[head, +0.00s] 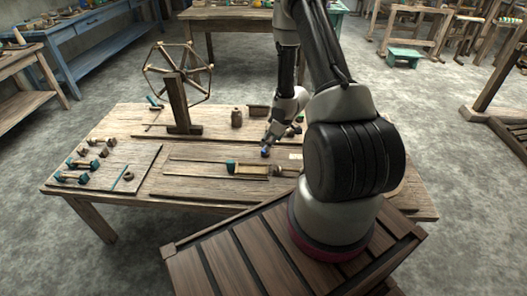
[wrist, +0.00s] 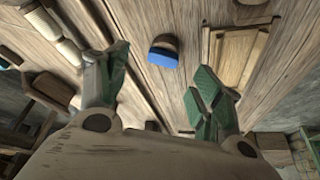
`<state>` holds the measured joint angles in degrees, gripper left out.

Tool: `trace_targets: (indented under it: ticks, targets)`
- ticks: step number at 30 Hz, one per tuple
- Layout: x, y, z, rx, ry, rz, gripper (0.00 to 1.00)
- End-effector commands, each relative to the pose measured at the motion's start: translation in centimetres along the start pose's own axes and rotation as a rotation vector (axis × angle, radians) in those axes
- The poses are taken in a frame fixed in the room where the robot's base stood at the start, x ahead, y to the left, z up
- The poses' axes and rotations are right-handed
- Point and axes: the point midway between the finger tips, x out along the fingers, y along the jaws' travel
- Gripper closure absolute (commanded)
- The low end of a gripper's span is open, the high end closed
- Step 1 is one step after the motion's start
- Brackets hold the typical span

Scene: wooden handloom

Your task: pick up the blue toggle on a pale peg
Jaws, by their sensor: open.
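The blue toggle (wrist: 163,58) shows in the wrist view as a small blue piece with a rounded brown part behind it, on the wooden surface. A small blue spot below my gripper in the head view is likely the same toggle (head: 264,153). A pale peg is not clearly visible. My gripper (wrist: 160,68) is open, with its green-padded fingers on either side of the toggle in the picture and nothing held. In the head view my gripper (head: 268,143) is low over the table, close to the toggle; contact cannot be told.
A wooden tray-like piece (wrist: 240,60) lies right of the toggle. On the worktable (head: 130,115), a shuttle-like piece (head: 252,170) lies near my gripper, a wheel frame (head: 180,75) stands behind left, and several teal-ended pegs (head: 75,163) lie on a left board.

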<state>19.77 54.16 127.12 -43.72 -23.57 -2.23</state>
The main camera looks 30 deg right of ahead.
Motion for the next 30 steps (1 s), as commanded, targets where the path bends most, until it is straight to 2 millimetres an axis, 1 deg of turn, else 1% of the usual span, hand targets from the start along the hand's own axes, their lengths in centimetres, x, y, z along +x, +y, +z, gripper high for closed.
trace_targets:
  ticks: [7,10,13,19,20,21,26,29,30]
  targets:
    - [3.7,-0.6,-0.1,-0.001,-0.003,-0.001,0.34]
    - [5.0,-0.5,-0.1,0.000,-0.003,0.000,0.34]
    - [5.7,-0.5,-0.1,0.001,-0.003,0.001,0.34]
    - [5.7,-0.5,-0.2,0.001,-0.002,0.001,0.34]
    - [5.7,-0.5,-0.2,0.001,-0.002,0.001,0.36]
    - [5.7,-0.5,-0.2,0.001,-0.003,0.001,0.43]
    - [5.7,-0.5,-0.2,0.001,-0.003,0.001,0.69]
    - [5.7,-0.5,-0.2,0.001,-0.003,0.001,0.69]
    - [5.7,-0.5,-0.2,0.001,-0.003,0.001,0.71]
